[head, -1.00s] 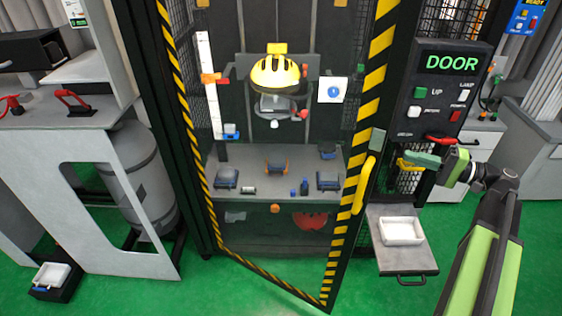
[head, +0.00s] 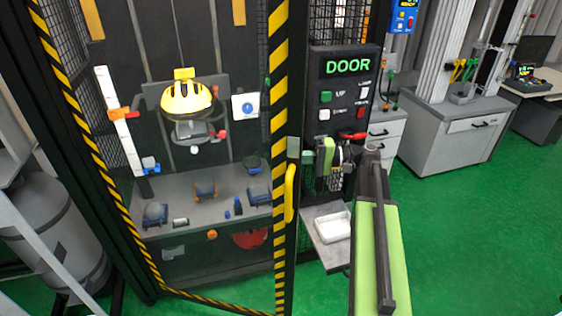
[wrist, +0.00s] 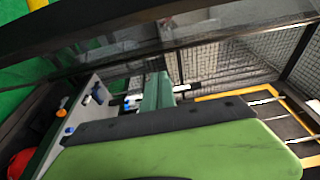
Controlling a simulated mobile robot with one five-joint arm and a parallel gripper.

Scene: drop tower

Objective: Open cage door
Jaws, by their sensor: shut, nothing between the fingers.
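The cage door is a clear panel in a yellow-and-black striped frame (head: 279,75). Its bottom edge slants towards me at the right, so it seems to stand out from the cage; I cannot tell how far. A yellow upright handle (head: 289,193) is on its right edge. My gripper (head: 325,157) is shut and empty, just right of the handle in the head view, apart from it and in front of the control panel's lower part. In the wrist view my green gripper (wrist: 157,95) fills the foreground, with mesh and a yellow strip beyond it.
The DOOR control panel (head: 345,90) with buttons and a red lever is right of the door. Below it a shelf holds a white tray (head: 332,226). A yellow helmet (head: 186,98) hangs inside the cage. Grey cabinets (head: 450,130) stand right; green floor is free there.

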